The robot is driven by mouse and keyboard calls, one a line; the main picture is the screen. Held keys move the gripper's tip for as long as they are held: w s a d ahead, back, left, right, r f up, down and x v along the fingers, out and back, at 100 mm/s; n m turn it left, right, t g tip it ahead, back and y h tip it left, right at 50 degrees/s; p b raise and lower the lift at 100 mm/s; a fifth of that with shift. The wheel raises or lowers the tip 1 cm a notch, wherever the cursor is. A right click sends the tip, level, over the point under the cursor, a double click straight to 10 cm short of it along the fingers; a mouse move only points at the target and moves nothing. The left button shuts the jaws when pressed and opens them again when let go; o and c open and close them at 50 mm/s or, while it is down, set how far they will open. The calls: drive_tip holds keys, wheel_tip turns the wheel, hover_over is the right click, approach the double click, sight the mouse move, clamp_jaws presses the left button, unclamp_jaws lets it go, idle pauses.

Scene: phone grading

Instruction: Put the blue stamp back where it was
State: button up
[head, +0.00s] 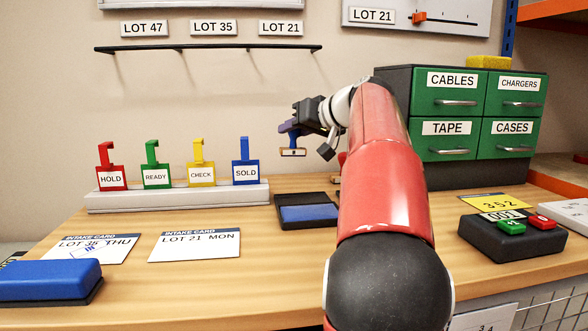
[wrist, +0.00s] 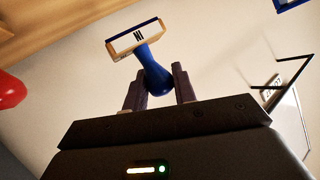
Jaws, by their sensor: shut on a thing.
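My gripper (head: 296,127) is shut on the blue stamp (head: 292,151) and holds it in the air above the table. In the wrist view my gripper's fingers (wrist: 159,90) close on the blue handle, and the stamp (wrist: 136,38) shows its pale face with dark bars and wooden edges. The open ink pad (head: 308,214), black with a blue pad, lies on the table below the stamp. A red rounded thing at the left of the wrist view (wrist: 10,91) shows only in part. My arm hides the table behind it.
A pale rack (head: 180,197) holds red, green, yellow and blue tags. Two intake cards (head: 195,246) and a blue-topped block (head: 45,281) lie in front. Green drawers (head: 447,91) stand right, with a black button box (head: 512,237) before them. A thin shelf (head: 210,48) is on the wall.

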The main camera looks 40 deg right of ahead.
sight(295, 155)
drive_tip(key=shift+f+b, duration=2.35)
drive_tip(key=shift+f, duration=0.9)
drive_tip(key=shift+f+b, duration=0.3)
drive_tip(key=o, duration=0.8)
drive_tip(key=shift+r, duration=0.1)
drive_tip(key=v, duration=0.7)
drive_tip(key=shift+s+d+r, duration=0.25)
drive_tip(key=shift+s+r, duration=0.05)
